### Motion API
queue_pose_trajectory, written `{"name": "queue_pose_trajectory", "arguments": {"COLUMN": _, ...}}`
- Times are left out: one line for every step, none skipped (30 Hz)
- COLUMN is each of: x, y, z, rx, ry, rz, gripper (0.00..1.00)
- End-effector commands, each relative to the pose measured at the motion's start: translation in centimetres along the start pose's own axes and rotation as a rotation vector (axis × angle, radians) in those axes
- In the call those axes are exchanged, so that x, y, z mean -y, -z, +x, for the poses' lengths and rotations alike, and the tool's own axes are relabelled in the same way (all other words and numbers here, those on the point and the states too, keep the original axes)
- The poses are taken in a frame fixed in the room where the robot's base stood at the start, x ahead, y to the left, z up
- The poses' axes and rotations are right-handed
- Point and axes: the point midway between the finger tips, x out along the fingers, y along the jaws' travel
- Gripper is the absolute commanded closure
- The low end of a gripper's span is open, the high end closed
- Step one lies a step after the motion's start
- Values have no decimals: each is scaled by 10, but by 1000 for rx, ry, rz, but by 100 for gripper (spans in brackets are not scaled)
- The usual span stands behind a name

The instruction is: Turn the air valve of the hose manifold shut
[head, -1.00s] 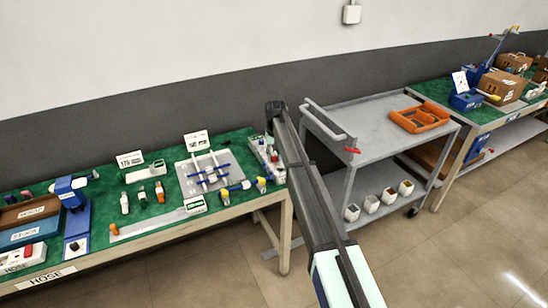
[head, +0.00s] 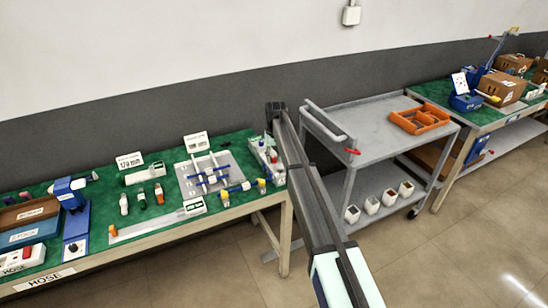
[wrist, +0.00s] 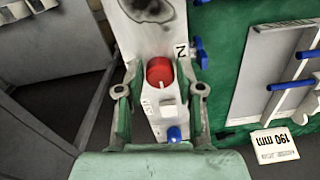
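The hose manifold is a white block (wrist: 153,103) in the wrist view, with a round red knob (wrist: 160,71) on top and small dark lettering. It stands at the right end of the green-topped bench, partly hidden by my arm in the head view (head: 259,153). My gripper (wrist: 166,68) is open over the manifold, one finger on each side of the red knob. Gaps show between the fingers and the knob. A blue part (wrist: 174,134) sits at the manifold's near end.
In the head view, a grey cart (head: 352,125) with an orange tray (head: 419,119) stands right of the bench.

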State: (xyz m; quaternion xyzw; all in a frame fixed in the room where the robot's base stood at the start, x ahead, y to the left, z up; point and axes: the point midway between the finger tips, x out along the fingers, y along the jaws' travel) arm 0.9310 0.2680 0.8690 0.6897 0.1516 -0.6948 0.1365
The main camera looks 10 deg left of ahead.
Motion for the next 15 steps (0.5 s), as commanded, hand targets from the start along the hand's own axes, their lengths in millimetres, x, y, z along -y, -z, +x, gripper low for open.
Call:
{"name": "queue_pose_trajectory", "arguments": {"x": 0, "y": 0, "z": 0, "rx": 0, "ry": 0, "rz": 0, "gripper": 44}}
{"name": "queue_pose_trajectory", "arguments": {"x": 0, "y": 0, "z": 0, "rx": 0, "ry": 0, "rz": 0, "gripper": 44}}
{"name": "queue_pose_trajectory", "arguments": {"x": 0, "y": 0, "z": 0, "rx": -1, "ry": 0, "rz": 1, "gripper": 44}}
{"name": "queue_pose_trajectory", "arguments": {"x": 0, "y": 0, "z": 0, "rx": -1, "ry": 0, "rz": 1, "gripper": 44}}
{"name": "queue_pose_trajectory", "arguments": {"x": 0, "y": 0, "z": 0, "rx": -1, "ry": 0, "rz": 1, "gripper": 44}}
{"name": "queue_pose_trajectory", "arguments": {"x": 0, "y": 0, "z": 0, "rx": -2, "ry": 0, "rz": 1, "gripper": 44}}
{"name": "queue_pose_trajectory", "arguments": {"x": 0, "y": 0, "z": 0, "rx": -2, "ry": 0, "rz": 1, "gripper": 44}}
{"name": "queue_pose_trajectory", "arguments": {"x": 0, "y": 0, "z": 0, "rx": -2, "ry": 0, "rz": 1, "gripper": 44}}
{"name": "queue_pose_trajectory", "arguments": {"x": 0, "y": 1, "z": -1, "rx": -2, "ry": 0, "rz": 1, "gripper": 44}}
{"name": "queue_pose_trajectory", "arguments": {"x": 0, "y": 1, "z": -1, "rx": -2, "ry": 0, "rz": 1, "gripper": 44}}
{"name": "queue_pose_trajectory", "arguments": {"x": 0, "y": 1, "z": -2, "rx": -3, "ry": 0, "rz": 1, "gripper": 44}}
{"name": "queue_pose_trajectory", "arguments": {"x": 0, "y": 1, "z": -4, "rx": -3, "ry": 0, "rz": 1, "gripper": 44}}
{"name": "queue_pose_trajectory", "arguments": {"x": 0, "y": 1, "z": -6, "rx": -3, "ry": 0, "rz": 1, "gripper": 44}}
{"name": "queue_pose_trajectory", "arguments": {"x": 0, "y": 1, "z": -8, "rx": -3, "ry": 0, "rz": 1, "gripper": 44}}
{"name": "queue_pose_trajectory", "arguments": {"x": 0, "y": 1, "z": -12, "rx": -3, "ry": 0, "rz": 1, "gripper": 44}}
